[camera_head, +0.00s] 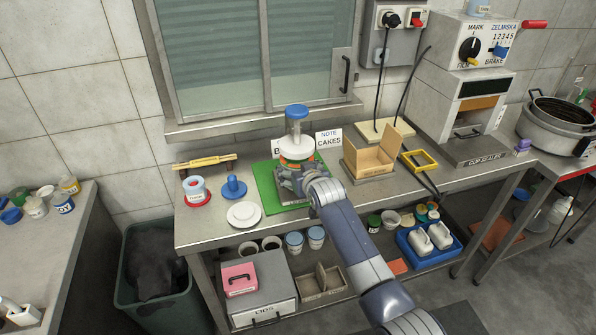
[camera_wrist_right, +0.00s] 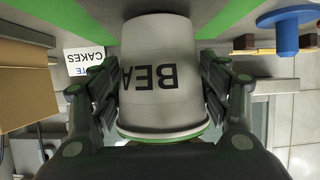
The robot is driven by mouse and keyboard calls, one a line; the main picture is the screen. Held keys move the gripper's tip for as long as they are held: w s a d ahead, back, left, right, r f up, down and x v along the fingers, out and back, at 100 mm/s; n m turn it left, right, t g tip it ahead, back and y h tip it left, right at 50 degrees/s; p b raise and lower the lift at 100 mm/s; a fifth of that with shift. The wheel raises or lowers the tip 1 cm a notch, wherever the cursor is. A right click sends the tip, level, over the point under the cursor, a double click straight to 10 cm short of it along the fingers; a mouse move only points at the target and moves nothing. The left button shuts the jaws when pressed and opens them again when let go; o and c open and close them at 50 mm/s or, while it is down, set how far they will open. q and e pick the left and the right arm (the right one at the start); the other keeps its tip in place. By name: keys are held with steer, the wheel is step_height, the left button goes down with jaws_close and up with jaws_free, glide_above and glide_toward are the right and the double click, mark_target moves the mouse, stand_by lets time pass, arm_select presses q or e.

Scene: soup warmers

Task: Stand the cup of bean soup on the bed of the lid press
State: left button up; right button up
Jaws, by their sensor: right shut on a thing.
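The cup of bean soup (camera_wrist_right: 160,60) is a pale cup lettered "BEA" with a green rim, upside down in the right wrist view. My right gripper (camera_head: 292,180) is shut on it; its fingers sit on both sides of the cup in the right wrist view (camera_wrist_right: 162,95). In the head view the gripper is at the lid press (camera_head: 296,112), which has a blue knob, a clear column and a white disc. The cup is mostly hidden there, beneath the disc. I cannot tell whether its base touches the bed. My left gripper is not in view.
The press stands on a green mat (camera_head: 265,185). A white plate (camera_head: 244,214), a blue stamp-like piece (camera_head: 233,187) and a cup on a red ring (camera_head: 195,190) are left of it. An open wooden box (camera_head: 371,157) and the cup sealer (camera_head: 478,155) are to the right.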

steer(key=shift+f, duration=0.2)
stand_by(0.5)
steer(key=o, duration=0.9)
steer(key=shift+f, duration=0.1)
steer(key=shift+s, duration=0.15)
steer(key=v, duration=1.2)
